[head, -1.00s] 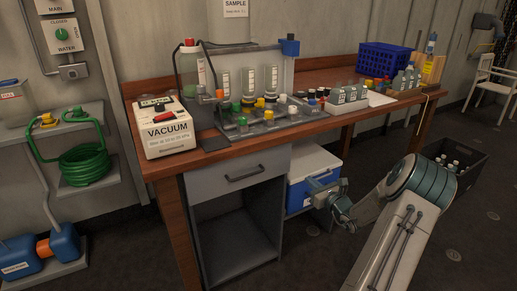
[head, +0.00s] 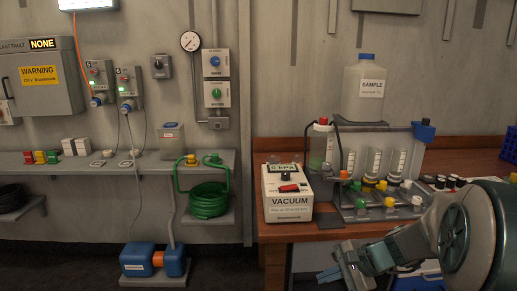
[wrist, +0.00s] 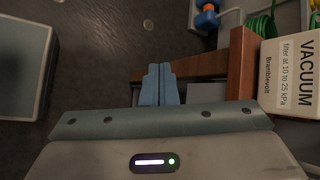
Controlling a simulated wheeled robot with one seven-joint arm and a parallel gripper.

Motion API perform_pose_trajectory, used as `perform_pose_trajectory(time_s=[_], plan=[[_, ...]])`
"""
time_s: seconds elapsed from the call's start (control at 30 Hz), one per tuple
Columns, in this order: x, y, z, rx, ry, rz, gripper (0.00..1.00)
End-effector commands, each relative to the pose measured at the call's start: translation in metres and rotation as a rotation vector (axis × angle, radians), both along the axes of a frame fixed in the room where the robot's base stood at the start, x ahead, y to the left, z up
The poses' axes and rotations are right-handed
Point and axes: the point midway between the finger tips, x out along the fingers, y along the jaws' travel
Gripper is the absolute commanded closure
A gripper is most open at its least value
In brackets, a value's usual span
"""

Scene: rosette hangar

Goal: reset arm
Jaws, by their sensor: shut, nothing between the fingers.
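My arm reaches in from the lower right of the head view, bent, with my gripper (head: 324,276) low in front of the wooden table's (head: 296,232) front edge. In the wrist view my gripper (wrist: 158,68) shows its two blue-grey fingers pressed together, with nothing between them. Dark floor and part of the wooden table lie beyond the fingertips.
The vacuum unit (head: 288,193) stands at the table's left end, beside a bottle rack (head: 385,212). A sample canister (head: 369,88) stands above the rack. Left are a wall shelf (head: 110,165), a green hose (head: 208,200) and blue containers (head: 136,261) low down.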

Motion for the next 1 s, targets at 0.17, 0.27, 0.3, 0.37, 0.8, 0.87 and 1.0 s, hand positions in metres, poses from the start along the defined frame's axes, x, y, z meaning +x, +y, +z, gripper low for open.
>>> perform_pose_trajectory(time_s=[0.17, 0.27, 0.3, 0.37, 0.8, 0.87, 1.0], plan=[[-0.058, 0.032, 0.046, -0.276, -0.051, 0.3, 1.0], [-0.088, 0.038, 0.066, -0.426, -0.09, 0.458, 1.0], [-0.1, 0.039, 0.074, -0.484, -0.109, 0.517, 1.0], [-0.116, 0.039, 0.086, -0.571, -0.139, 0.606, 1.0], [-0.171, 0.021, 0.133, -0.943, -0.298, 0.968, 1.0], [-0.171, 0.021, 0.133, -0.948, -0.299, 0.973, 1.0], [-0.171, 0.021, 0.133, -0.948, -0.299, 0.973, 1.0]])
